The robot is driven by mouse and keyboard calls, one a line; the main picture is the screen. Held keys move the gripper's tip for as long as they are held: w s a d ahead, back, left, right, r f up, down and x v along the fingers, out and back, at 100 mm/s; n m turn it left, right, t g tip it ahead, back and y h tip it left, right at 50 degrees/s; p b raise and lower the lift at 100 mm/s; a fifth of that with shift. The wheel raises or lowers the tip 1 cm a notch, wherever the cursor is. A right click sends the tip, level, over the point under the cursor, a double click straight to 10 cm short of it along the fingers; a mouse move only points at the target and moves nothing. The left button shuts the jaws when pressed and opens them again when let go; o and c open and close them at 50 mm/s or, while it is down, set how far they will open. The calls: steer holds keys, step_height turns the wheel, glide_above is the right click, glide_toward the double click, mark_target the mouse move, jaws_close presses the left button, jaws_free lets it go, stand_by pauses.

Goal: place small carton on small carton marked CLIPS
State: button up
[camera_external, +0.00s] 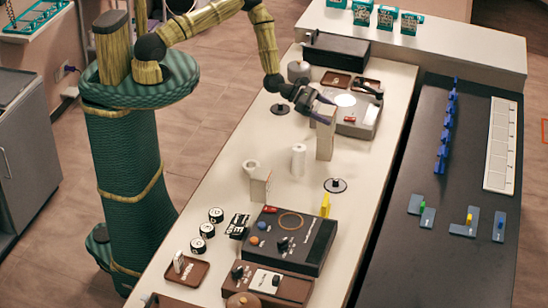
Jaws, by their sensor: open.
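A tall, pale beige carton shape (325,142) stands upright on the long white counter (222,170). I cannot tell whether it is one carton or two stacked. My gripper (324,109) is open at the top of this shape, with its dark fingers pointing right. I cannot tell whether they touch it. A smaller pale carton (258,188) stands nearer the camera, to the left, with small marks on its side. The word CLIPS is not readable on either one.
A white cylinder (298,160) stands between the cartons. A grey device (355,116) sits just right of my gripper. A black console (290,240) and a yellow block (325,205) are nearer the camera. A dark disc with a knob (335,186) lies on the counter.

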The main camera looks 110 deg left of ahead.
steer(key=b+v, duration=0.3)
steer(key=v, duration=0.9)
stand_by(0.4)
steer(key=s+d+m+g+h, duration=0.1)
steer(key=s+d+m+g, duration=0.15)
steer(key=d+m, duration=0.4)
steer(key=s+d+m+g+h, duration=0.1)
steer(key=s+d+m+g, duration=0.2)
steer(key=m, duration=0.7)
steer(key=s+d+r+m+g+y, duration=0.1)
steer(key=s+d+r+m+g, duration=0.1)
steer(key=s+r+m, duration=0.3)
steer(key=s+d+r+m+g+y, duration=0.1)
steer(key=s+d+r+m+g, duration=0.2)
steer(key=m, duration=1.1)
steer(key=s+d+r, duration=0.2)
steer(key=s+r, duration=0.1)
steer(key=shift+s+d+r, duration=0.25)
steer(key=shift+s+r, duration=0.05)
